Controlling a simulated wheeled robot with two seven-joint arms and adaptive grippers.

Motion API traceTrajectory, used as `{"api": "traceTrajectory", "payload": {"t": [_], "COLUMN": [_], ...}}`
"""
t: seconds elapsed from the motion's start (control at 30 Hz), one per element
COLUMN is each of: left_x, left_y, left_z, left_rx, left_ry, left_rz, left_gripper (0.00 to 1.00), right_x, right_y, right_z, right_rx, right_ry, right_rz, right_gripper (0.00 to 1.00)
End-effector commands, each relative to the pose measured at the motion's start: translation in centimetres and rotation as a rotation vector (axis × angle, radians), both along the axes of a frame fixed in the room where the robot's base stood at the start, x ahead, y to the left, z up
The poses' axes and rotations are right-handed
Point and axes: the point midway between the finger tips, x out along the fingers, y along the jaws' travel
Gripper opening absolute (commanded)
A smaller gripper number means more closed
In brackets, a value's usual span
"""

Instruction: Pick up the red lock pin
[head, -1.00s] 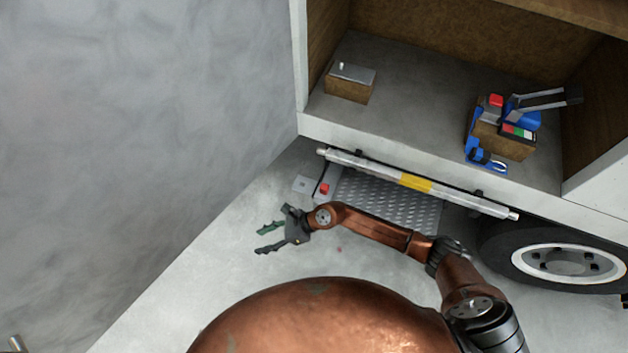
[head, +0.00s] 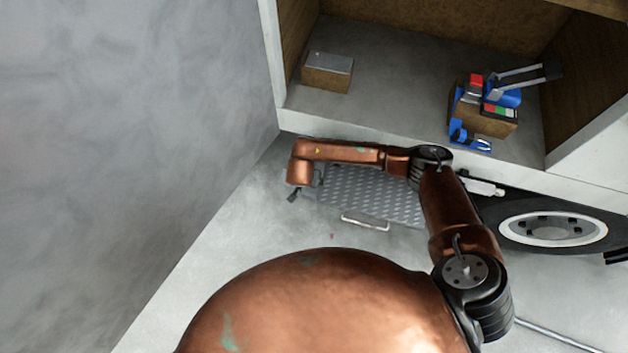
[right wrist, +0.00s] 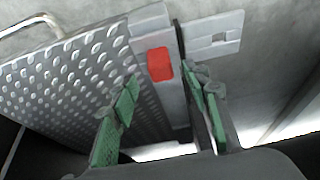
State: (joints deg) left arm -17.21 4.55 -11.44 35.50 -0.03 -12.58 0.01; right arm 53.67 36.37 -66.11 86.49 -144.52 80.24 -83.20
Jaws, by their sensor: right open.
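The red lock pin (right wrist: 160,64) shows in the right wrist view as a small red block on a grey bracket at the edge of the tread plate (right wrist: 62,82). My right gripper (right wrist: 163,84) is open, its green-padded fingers to either side of the pin's line and nearer the camera. The pin appears just beyond the fingertips; I cannot tell the exact gap, and I see no contact. In the head view my right arm covers the pin, and only a dark part of the right gripper (head: 293,195) shows by the plate's left end. My left gripper is not in view.
The truck's open compartment (head: 385,75) holds a wooden block with a metal top (head: 328,72) and a blue clamp-like device (head: 503,97). A wheel (head: 550,229) stands at right. A handle (head: 365,222) sits at the plate's front edge. Clear floor lies left of the plate.

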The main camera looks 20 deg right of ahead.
Motion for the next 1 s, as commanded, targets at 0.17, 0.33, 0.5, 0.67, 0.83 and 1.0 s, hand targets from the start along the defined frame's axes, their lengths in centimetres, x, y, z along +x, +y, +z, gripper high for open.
{"api": "traceTrajectory", "payload": {"t": [0.17, 0.33, 0.5, 0.67, 0.83, 1.0], "left_x": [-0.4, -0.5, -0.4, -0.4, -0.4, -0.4], "left_y": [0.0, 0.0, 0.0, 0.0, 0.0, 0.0], "left_z": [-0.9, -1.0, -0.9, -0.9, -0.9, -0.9], "left_rx": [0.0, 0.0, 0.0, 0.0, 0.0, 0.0], "left_ry": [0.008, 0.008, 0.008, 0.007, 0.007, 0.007], "left_rz": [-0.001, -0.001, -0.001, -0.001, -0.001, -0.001], "left_gripper": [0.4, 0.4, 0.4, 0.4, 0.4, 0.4], "right_x": [0.6, 0.8, 0.8, 0.8, 0.8, 0.8], "right_y": [-0.4, -0.6, -0.7, -0.7, -0.7, -0.7], "right_z": [-2.6, -3.0, -2.9, -2.9, -2.9, -2.9], "right_rx": [0.001, 0.001, 0.001, 0.001, 0.001, 0.001], "right_ry": [0.004, 0.003, 0.002, 0.002, 0.002, 0.003], "right_rz": [-0.003, -0.004, -0.005, -0.005, -0.007, -0.007], "right_gripper": [0.43, 0.43, 0.42, 0.31, 0.19, 0.08]}}
